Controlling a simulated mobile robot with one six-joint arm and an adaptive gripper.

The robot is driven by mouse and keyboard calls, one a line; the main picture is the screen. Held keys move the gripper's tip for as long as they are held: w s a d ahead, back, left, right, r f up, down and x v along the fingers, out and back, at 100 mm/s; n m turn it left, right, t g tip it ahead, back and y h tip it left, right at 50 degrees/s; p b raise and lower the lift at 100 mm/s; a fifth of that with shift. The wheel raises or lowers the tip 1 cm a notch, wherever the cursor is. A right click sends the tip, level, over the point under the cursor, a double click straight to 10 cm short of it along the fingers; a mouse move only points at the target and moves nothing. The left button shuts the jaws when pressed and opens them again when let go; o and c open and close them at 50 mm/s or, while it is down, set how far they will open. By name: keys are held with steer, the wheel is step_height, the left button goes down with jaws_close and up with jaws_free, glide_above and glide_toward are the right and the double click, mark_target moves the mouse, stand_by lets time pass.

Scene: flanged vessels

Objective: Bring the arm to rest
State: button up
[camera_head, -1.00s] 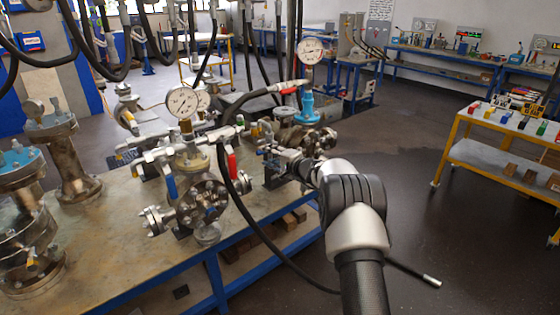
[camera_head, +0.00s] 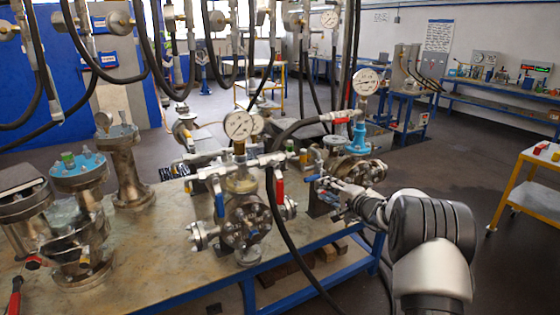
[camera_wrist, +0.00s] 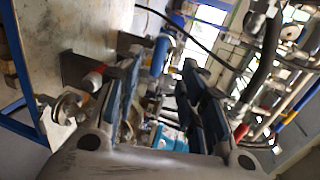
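My gripper (camera_head: 338,190) is at the end of my arm, which reaches in from the lower right in the head view. It is small there, beside the right-hand flanged vessel (camera_head: 362,170) with the blue neck and round gauge. In the wrist view my gripper (camera_wrist: 165,80) shows two dark blue-faced fingers spread apart, with no held object visible between them. Metal fittings and blue parts show behind the gap. Whether the fingers touch any fitting cannot be told.
A flanged vessel (camera_head: 243,222) with a gauge and red and blue handles stands left of my gripper on the bench (camera_head: 150,270). More vessels stand at the left. Black hoses (camera_head: 285,245) hang across the bench. Floor is open at the right, before a yellow trolley (camera_head: 535,195).

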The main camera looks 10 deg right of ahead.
steer(key=s+a+r+n+g+y, duration=0.2)
steer(key=s+a+r+n, duration=0.15)
steer(key=a, duration=0.35)
steer(key=s+a+r+n+g+y, duration=0.1)
steer(key=s+a+r+n+g, duration=0.1)
steer(key=s+a+r, duration=0.35)
steer(key=s+a+r+n+g, duration=0.35)
steer(key=s+a, duration=0.55)
steer(key=s, duration=0.5)
steer(key=s+a+f+n+g+h, duration=0.1)
steer(key=s+a+n+g+h, duration=0.2)
steer(key=s, duration=1.2)
steer(key=s+d+f+n+h, duration=0.1)
steer(key=s+d+f+h, duration=0.1)
steer(key=s, duration=0.6)
steer(key=s+d+f+n+h, duration=0.1)
steer(key=s+d+f+h, duration=0.1)
steer(key=s+d, duration=0.3)
steer(key=s+f, duration=0.1)
steer(key=s, duration=0.2)
steer(key=shift+s+f+h, duration=0.15)
steer(key=shift+f+h, duration=0.05)
steer(key=shift+h, duration=0.2)
steer(key=shift+d, duration=0.1)
